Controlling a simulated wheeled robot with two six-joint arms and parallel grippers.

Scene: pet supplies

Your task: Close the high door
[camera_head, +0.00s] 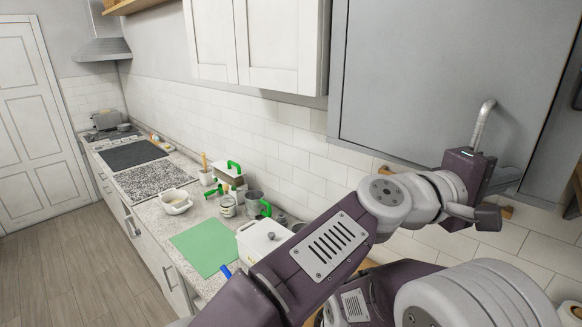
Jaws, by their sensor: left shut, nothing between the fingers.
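The high door is the large grey cabinet door (440,70) at the upper right. Dark gap lines show along its left and lower edges, and how far it stands open is hard to tell. A round metal handle (484,122) is at its lower right. My left gripper (470,172) is at the lower right part of the door, just below the handle and overlapping its lower end in the picture. It is shut with nothing held. Its fingertips are hard to make out, and I cannot tell whether it touches the door. My right gripper is out of view.
White wall cabinets (258,42) hang left of the grey door. Below runs a counter with a green mat (205,246), a white bowl (175,202), a white box (262,242) and several small items. The wooden floor (75,265) at left is clear.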

